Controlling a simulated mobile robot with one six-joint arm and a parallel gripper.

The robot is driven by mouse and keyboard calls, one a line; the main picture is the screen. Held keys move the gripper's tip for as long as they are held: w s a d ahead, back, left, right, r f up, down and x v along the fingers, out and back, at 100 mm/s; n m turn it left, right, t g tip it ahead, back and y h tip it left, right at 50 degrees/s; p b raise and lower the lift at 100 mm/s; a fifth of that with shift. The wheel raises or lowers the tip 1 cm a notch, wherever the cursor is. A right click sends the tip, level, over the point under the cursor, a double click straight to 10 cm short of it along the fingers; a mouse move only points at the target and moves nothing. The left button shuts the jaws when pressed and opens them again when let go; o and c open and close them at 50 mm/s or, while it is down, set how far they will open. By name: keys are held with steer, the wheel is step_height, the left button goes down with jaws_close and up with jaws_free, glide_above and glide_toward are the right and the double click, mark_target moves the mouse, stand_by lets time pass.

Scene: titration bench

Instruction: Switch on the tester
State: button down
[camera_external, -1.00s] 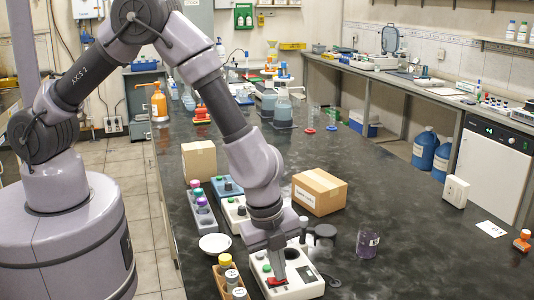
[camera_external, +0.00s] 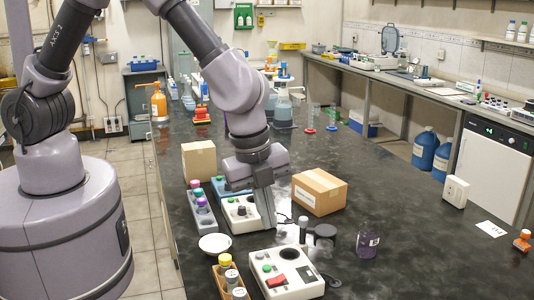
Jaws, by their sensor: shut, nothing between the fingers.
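A white box-shaped instrument (camera_external: 262,287) stands at the front of the black bench. It has a green button, a red switch (camera_external: 276,281), a round dark opening and a small dark panel on top. No label on it is readable, so I cannot tell for sure that it is the tester, nor whether it is on. My gripper (camera_external: 268,226) is shut and empty, pointing down. It is behind this instrument and apart from it, at the right side of a second white instrument (camera_external: 236,227) with a dark knob; I cannot tell whether it touches that one.
A blue instrument (camera_external: 217,186) and a cardboard box (camera_external: 199,161) stand farther back. A labelled carton (camera_external: 318,193) is right of my gripper. A white dish (camera_external: 214,243), a rack of capped bottles (camera_external: 222,284) and a purple beaker (camera_external: 368,245) are nearby.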

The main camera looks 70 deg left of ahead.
mark_target(281, 277)
steer(key=s+b, duration=0.1)
steer(key=b, duration=0.2)
steer(key=s+t+b, duration=0.1)
steer(key=b, duration=0.3)
steer(key=s+t+b, duration=0.1)
steer(key=b, duration=0.3)
steer(key=shift+s+f, duration=0.15)
steer(key=shift+f, duration=0.1)
steer(key=b+x, duration=0.5)
steer(key=x, duration=0.9)
steer(key=shift+a+b, duration=0.15)
steer(key=shift+b, duration=0.25)
steer(key=shift+r+p, duration=0.15)
steer(key=shift+p, duration=0.3)
